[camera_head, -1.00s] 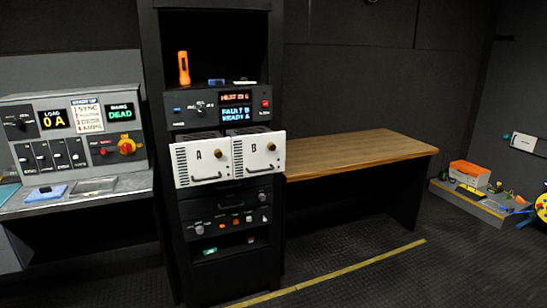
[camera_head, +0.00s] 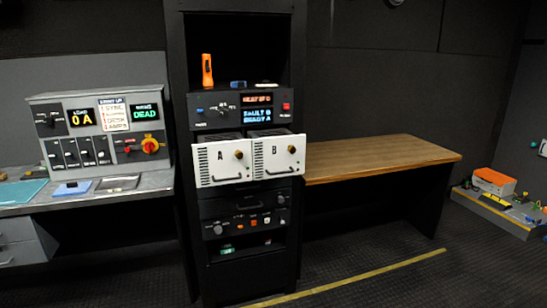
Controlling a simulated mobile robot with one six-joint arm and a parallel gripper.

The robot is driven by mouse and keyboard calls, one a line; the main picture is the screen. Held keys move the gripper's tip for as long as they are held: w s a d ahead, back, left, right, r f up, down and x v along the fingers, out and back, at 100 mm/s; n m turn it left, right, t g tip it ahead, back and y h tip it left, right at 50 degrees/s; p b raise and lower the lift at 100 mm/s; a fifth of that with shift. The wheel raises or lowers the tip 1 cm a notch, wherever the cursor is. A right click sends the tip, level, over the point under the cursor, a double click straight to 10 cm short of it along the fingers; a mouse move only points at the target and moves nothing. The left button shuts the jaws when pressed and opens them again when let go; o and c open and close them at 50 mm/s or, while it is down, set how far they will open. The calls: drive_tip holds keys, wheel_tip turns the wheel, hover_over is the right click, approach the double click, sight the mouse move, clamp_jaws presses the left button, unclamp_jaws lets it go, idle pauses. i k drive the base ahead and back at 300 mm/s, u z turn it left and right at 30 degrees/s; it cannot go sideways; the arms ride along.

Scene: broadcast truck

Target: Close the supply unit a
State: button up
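Supply unit A (camera_head: 222,165) is a white-fronted drawer unit marked "A", with a brass knob and a dark handle, in the middle of the black rack. It sticks out of the rack, its dark top showing behind the white front. Unit B (camera_head: 277,158), a like unit marked "B", stands right beside it and also sticks out. My gripper is not in view.
The black rack (camera_head: 183,230) holds an orange torch (camera_head: 207,70) on its upper shelf. A grey console (camera_head: 100,127) stands on a metal desk at left. A wooden table (camera_head: 385,155) stands at right. Dark floor with a yellow line (camera_head: 350,278) lies open in front.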

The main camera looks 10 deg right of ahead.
sight(215, 162)
drive_tip(key=i, duration=0.85)
